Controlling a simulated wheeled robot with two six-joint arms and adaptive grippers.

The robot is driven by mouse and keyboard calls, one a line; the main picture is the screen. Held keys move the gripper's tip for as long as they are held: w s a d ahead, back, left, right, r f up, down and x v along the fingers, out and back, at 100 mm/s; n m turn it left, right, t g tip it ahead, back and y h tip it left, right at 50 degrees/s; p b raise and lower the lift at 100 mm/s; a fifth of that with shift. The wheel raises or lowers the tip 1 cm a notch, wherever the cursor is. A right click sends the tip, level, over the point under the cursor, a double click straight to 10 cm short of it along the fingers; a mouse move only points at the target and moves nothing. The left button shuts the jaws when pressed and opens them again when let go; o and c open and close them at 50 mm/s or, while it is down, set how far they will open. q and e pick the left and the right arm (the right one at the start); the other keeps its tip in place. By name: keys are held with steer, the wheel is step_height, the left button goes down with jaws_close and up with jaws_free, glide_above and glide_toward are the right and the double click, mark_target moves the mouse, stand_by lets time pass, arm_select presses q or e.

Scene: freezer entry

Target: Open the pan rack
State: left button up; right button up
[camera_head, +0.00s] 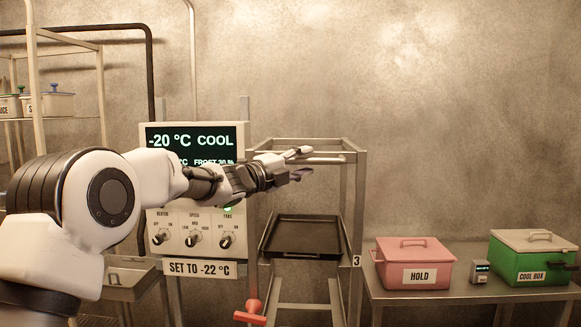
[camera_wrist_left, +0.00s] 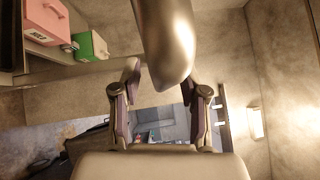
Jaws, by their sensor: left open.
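The pan rack (camera_head: 348,195) is a grey metal frame right of the control panel, with a small "3" tag on its right post. A dark tray (camera_head: 302,254) sits low inside it. My left gripper (camera_head: 302,163) is open at the rack's upper part, in front of the top frame. In the left wrist view, its two fingers (camera_wrist_left: 162,82) stand apart, with a thick rounded metal bar (camera_wrist_left: 167,45) reaching down between them. I cannot tell whether they touch it. My right gripper is not in view.
A control panel (camera_head: 163,220) reading -20 °C stands behind my left arm. A red handle (camera_head: 250,318) is low at the rack's left. A pink HOLD box (camera_head: 414,263) and a green COOL BOX (camera_head: 533,262) stand on a bench at right. Shelving (camera_head: 102,100) is at left.

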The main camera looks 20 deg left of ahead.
arm_select(q)
steer(key=v, duration=1.1)
steer(key=shift+f, duration=0.1)
